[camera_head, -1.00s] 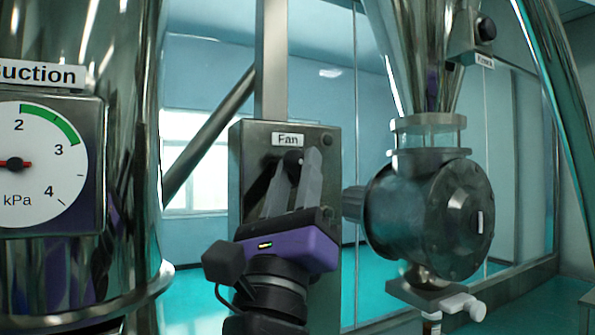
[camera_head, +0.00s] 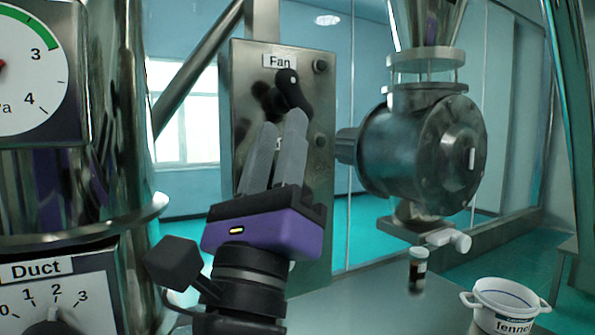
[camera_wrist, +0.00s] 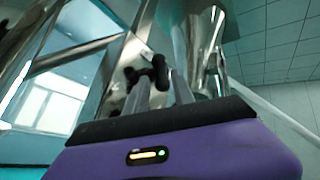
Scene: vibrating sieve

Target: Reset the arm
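My gripper (camera_head: 282,120) has a purple body and two grey fingers pointing up, in front of the Fan panel (camera_head: 317,165). The fingers stand apart with a narrow gap and nothing between them. The black Fan knob (camera_head: 289,90) shows just above and beyond the fingertips. Contact with it cannot be told for certain, but the fingers do not appear to be around it. In the wrist view my fingers (camera_wrist: 160,90) also stand apart, with the black knob (camera_wrist: 160,72) beyond them. The lower part of the panel is hidden behind my gripper.
A steel vessel with a gauge (camera_head: 35,70) and a Duct dial panel (camera_head: 60,295) stands at left. A round metal valve housing (camera_head: 430,155) hangs at right. Below are a small brown bottle (camera_head: 418,272) and a labelled white pot (camera_head: 507,308) on a table.

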